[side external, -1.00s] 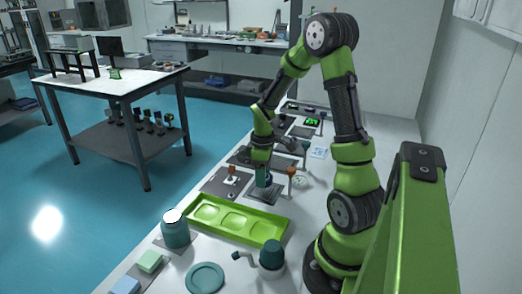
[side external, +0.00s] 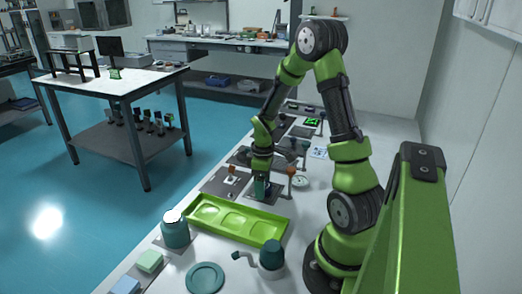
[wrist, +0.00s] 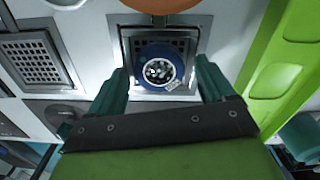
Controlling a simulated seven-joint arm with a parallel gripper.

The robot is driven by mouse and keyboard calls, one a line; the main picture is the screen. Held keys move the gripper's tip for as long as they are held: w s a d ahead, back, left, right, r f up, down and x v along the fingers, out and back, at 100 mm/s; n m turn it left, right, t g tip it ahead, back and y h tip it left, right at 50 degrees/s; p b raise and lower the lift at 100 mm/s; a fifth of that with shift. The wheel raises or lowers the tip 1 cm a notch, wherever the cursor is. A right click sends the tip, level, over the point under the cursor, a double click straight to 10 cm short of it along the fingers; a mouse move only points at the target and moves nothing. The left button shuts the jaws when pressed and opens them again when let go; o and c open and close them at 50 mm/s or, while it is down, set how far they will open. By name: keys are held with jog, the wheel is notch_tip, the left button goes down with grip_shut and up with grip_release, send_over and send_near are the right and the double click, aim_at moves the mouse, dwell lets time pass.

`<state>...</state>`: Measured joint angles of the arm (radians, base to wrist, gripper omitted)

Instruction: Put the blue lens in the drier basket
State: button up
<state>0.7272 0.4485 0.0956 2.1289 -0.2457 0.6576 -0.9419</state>
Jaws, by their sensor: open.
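The blue lens (wrist: 176,60) is a round blue ring with a small label and a dark, speckled centre. In the wrist view it lies on a square, dark perforated piece with a metal frame (wrist: 201,40), between the fingers of my gripper (wrist: 162,72). The fingers are open, one on each side, with a visible gap at the left. In the side view my gripper (side external: 262,188) is low over a dark plate and mostly hides the lens. I cannot tell which perforated piece is the drier basket; another grid (wrist: 35,62) lies to the left in the wrist view.
A long green tray (side external: 236,220) with shallow hollows lies close by, in front in the side view. An orange-topped post (side external: 291,172) stands right beside my gripper. A teal jar (side external: 175,230), a round teal dish (side external: 205,277) and a teal cranked device (side external: 271,255) stand nearer the camera.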

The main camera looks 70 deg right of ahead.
notch_tip(320, 180, up, 12)
jog(key=s+a+r+m+t, duration=0.1)
jog(key=a+r, duration=0.3)
jog(key=a, duration=0.4)
jog(key=s+a+r+m+t+y, duration=0.1)
jog(key=s+a+r+m+t, duration=0.1)
jog(key=a, duration=0.6)
jog(key=s+a+r+m+t+y, duration=0.1)
jog(key=a+r+m+t, duration=0.2)
jog(key=a, duration=0.5)
notch_tip(320, 180, up, 3)
jog(key=shift+s+f+t, duration=0.1)
jog(key=shift+s+t, duration=0.1)
jog(key=shift+t, duration=0.4)
